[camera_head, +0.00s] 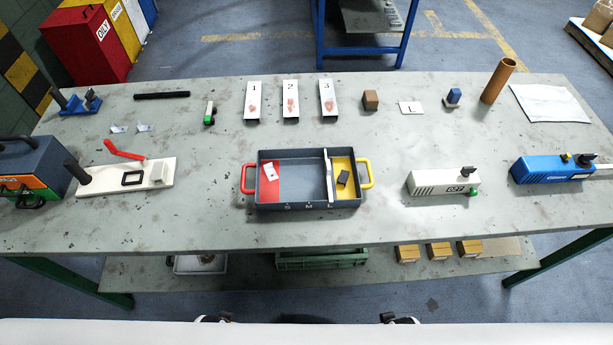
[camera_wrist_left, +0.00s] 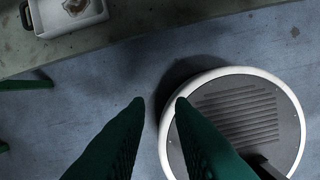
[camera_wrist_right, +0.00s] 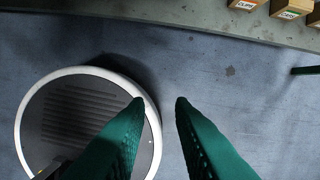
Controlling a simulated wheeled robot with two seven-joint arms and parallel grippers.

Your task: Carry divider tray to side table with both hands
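The divider tray (camera_head: 291,205) is a dark grey box on the middle of the workbench. It has a red handle (camera_head: 248,178) at its left end and a yellow handle (camera_head: 366,174) at its right end. A white divider (camera_head: 328,177) stands across it. A white card (camera_head: 270,172) lies in the red-floored left part and a small dark block (camera_head: 343,178) in the yellow right part. My left gripper (camera_wrist_left: 158,100) and my right gripper (camera_wrist_right: 163,100) are open and empty over the floor, apart from the tray. In the head view only bits of them show at the bottom edge.
The workbench (camera_head: 390,220) also holds a white fixture (camera_head: 130,176) left of the tray, a white device (camera_head: 443,181) and a blue device (camera_head: 551,168) to its right. Numbered stands (camera_head: 290,100) are behind it. A lower shelf (camera_head: 350,272) bears small boxes (camera_head: 439,252). Bench in front of the tray is clear.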

